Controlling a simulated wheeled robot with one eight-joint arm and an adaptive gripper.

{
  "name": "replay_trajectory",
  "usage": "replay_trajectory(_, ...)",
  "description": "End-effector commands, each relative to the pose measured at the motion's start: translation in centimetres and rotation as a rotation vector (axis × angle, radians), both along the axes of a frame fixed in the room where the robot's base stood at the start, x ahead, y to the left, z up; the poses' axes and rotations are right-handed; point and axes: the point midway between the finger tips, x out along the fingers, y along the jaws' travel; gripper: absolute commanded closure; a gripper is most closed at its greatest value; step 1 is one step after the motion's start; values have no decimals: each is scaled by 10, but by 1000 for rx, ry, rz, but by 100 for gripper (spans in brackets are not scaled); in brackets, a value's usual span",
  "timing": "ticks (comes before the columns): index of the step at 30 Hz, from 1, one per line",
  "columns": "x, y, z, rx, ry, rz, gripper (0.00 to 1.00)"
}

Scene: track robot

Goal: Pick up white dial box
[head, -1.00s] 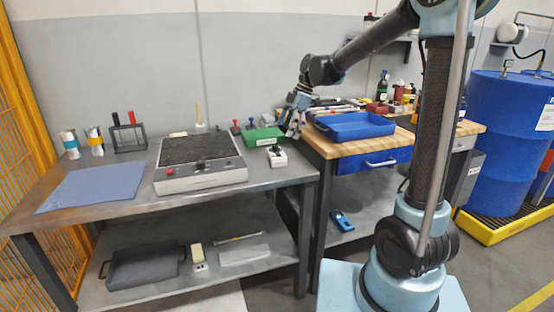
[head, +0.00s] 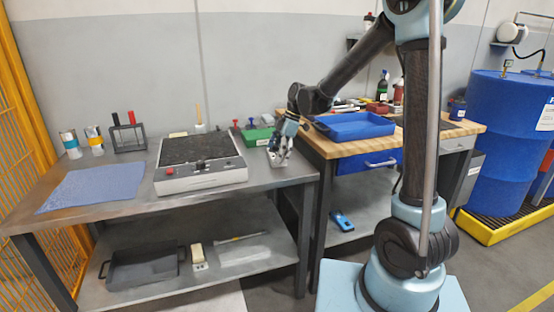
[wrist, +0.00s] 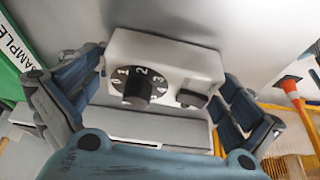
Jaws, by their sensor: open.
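The white dial box (wrist: 184,62) shows in the wrist view, with a black numbered dial (wrist: 138,87) and a smaller dark knob on its face. It sits on the grey metal table (head: 240,200) near its right end. My gripper (wrist: 150,100) is open, with one finger on the left and one on the right of the box. I cannot tell whether the fingers touch it. In the head view my gripper (head: 279,158) is low over the table's right end and hides most of the box.
A green box (head: 258,136) stands just behind; its lettered side also shows in the wrist view (wrist: 22,50). A grey device with a dark top (head: 200,172) is to the left. The wooden bench with a blue tray (head: 353,125) is close on the right.

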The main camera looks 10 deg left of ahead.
Motion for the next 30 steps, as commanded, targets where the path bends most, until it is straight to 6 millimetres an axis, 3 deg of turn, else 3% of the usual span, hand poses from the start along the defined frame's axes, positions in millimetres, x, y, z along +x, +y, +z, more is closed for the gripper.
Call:
replay_trajectory(5,0,0,0,0,0,0,0)
replay_trajectory(12,0,0,0,0,0,0,44)
replay_trajectory(23,0,0,4,0,0,0,44)
replay_trajectory(30,0,0,37,0,0,0,44)
